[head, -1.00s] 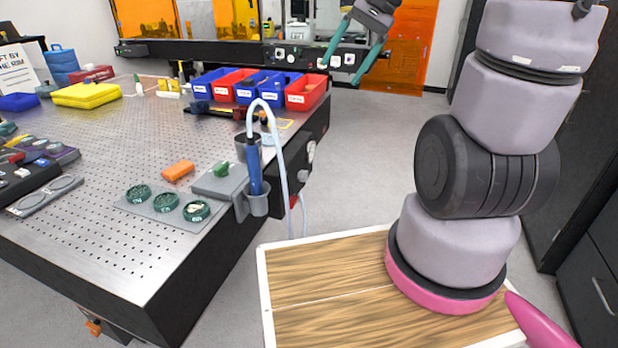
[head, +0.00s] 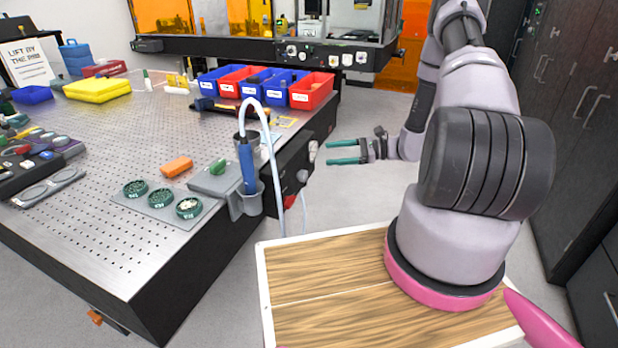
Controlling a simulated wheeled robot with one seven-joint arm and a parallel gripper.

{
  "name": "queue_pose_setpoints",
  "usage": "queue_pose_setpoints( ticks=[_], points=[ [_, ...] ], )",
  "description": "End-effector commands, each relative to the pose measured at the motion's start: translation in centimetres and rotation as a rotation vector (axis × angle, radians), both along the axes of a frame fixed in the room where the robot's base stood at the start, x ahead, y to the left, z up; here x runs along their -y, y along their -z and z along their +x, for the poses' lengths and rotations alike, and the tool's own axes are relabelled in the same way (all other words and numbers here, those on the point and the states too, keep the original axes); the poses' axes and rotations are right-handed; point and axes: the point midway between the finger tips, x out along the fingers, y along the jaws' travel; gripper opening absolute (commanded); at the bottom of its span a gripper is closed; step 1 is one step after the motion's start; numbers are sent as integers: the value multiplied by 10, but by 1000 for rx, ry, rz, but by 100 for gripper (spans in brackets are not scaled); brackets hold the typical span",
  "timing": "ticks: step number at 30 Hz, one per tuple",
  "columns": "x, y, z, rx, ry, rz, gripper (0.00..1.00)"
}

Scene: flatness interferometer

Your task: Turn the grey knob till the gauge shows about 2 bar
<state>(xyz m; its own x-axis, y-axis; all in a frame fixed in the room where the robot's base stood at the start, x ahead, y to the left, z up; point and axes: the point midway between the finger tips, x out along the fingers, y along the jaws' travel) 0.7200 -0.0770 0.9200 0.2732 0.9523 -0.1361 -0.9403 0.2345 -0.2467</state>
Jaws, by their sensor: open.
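A black panel (head: 283,180) is fixed to the right side of the perforated table. A pale round fitting, seen nearly edge-on, sits high on it and looks like the gauge (head: 312,151); its face and reading cannot be made out. Below it, a small grey round part looks like the knob (head: 302,176). My gripper (head: 328,153) is open and empty, with its two teal fingers pointing left at the panel. In the picture it is just right of the gauge and above the knob's level, apart from both.
A blue tool with a pale looped hose (head: 275,150) stands in a grey holder (head: 247,203) at the table's near right corner, left of the panel. Blue and red bins (head: 312,92) line the table's back right. Dark cabinets (head: 565,110) stand on the right. Grey floor lies open behind my gripper.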

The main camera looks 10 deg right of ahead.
Motion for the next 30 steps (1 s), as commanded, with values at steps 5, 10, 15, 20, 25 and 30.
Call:
queue_pose_setpoints(
  ticks=[5,10,15,20,25,30],
  points=[
    [11,72,-4,-78,175,131,82],
    [17,108,-8,-113,275,191,82],
    [14,117,-7,-118,302,205,82],
    [-6,117,5,-119,298,205,82],
    [-35,116,23,-119,297,204,82],
    [-58,116,38,-119,298,202,82]
  ],
)
